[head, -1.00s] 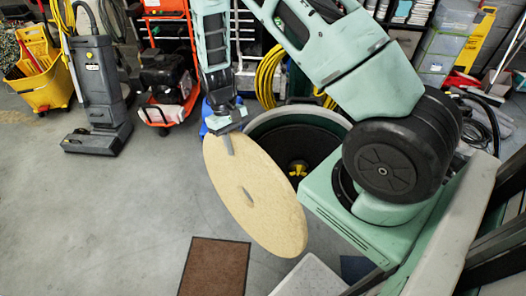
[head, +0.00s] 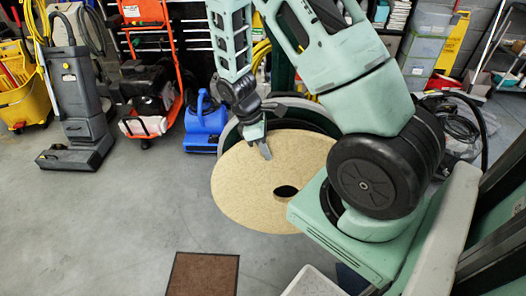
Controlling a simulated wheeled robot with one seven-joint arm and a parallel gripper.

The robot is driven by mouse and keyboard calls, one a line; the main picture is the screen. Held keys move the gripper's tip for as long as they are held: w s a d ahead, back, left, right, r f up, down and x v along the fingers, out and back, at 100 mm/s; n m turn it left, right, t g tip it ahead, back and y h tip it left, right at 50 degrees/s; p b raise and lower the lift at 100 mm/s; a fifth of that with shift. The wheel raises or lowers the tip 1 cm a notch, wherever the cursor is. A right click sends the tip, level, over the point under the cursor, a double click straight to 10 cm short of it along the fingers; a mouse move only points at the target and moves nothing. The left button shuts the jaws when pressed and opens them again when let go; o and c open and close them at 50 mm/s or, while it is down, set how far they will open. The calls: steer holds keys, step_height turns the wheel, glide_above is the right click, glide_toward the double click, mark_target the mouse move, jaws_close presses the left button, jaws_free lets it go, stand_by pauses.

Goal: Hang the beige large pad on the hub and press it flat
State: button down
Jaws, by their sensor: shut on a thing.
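The beige large pad (head: 240,190) is a round disc with a central hole, now broadly facing the camera. My gripper (head: 264,147) is shut on the upper rim of the pad, with a finger over its front face. Behind the pad is a round machine head with a pale green rim (head: 297,103) and dark inside, mostly covered. The hub is hidden behind the pad; the hole shows only dark. I cannot tell whether the pad touches the head. My own arm covers part of the pad's right edge.
A brown mat (head: 202,274) lies on the open grey floor in front. A blue blower (head: 205,122), an orange cart (head: 150,70), a grey upright machine (head: 77,100) and a yellow bucket (head: 22,95) stand at the back left. The left floor is clear.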

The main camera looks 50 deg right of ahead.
steer(key=w+d, duration=0.2)
steer(key=w+d+b, duration=0.1)
steer(key=w+d, duration=0.1)
steer(key=shift+d+f, duration=0.2)
stand_by(0.3)
steer(key=shift+d, duration=0.15)
steer(key=shift+w+d, duration=0.25)
steer(key=shift+w, duration=0.05)
stand_by(0.4)
steer(key=shift+w+d+f+p, duration=0.1)
steer(key=shift+w+d+p, duration=0.3)
steer(key=shift+d, duration=0.1)
steer(key=shift+w+d+p, duration=0.15)
steer(key=shift+d+p, duration=0.05)
steer(key=shift+p, duration=0.1)
stand_by(0.6)
steer(key=shift+w+d+f, duration=0.1)
steer(key=shift+w+d, duration=0.25)
steer(key=shift+d, duration=0.05)
stand_by(0.4)
